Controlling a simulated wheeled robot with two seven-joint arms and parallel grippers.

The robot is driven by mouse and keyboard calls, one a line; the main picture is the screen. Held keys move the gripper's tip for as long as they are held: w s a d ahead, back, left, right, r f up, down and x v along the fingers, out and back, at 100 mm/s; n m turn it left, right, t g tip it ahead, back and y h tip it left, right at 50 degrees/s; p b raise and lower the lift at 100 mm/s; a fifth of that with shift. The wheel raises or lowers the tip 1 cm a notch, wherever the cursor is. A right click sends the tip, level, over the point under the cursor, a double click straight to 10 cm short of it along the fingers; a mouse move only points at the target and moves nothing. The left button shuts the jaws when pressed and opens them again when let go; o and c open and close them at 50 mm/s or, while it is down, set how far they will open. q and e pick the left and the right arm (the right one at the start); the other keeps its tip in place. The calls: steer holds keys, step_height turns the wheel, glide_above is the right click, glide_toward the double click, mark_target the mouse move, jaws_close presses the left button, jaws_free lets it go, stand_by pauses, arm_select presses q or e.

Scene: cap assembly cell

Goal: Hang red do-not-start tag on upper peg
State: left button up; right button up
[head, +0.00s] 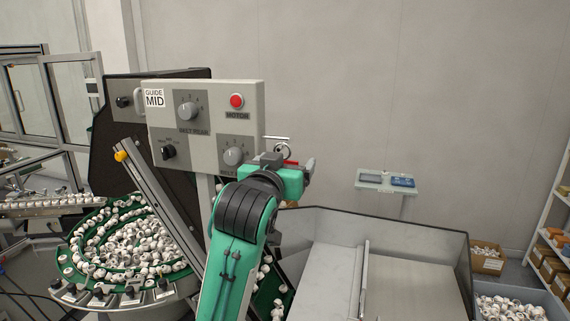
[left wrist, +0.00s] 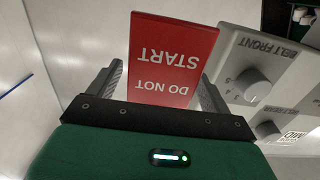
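The red tag (left wrist: 172,60), lettered DO NOT START, shows large in the left wrist view, where its lettering is upside down. My left gripper (head: 308,168) is beside the right edge of the control panel. In the left wrist view the tag lies between its two separated fingers and covers part of one. Whether they press on it is unclear. In the head view only a thin strip of red tag (head: 309,162) shows. A peg with a round end (head: 282,148) stands just above and left of the gripper. Whether the tag touches it is hidden. My right gripper is out of view.
The grey control panel (head: 206,103) with knobs and a red motor button (head: 237,101) is directly left of the gripper. A bowl of white caps (head: 125,250) is at lower left. A grey hopper (head: 420,228) stands at lower right. The space right of the gripper is clear.

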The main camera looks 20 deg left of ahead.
arm_select(q)
steer(key=s+b, duration=0.7)
steer(key=s, duration=0.6)
steer(key=shift+s, duration=0.4)
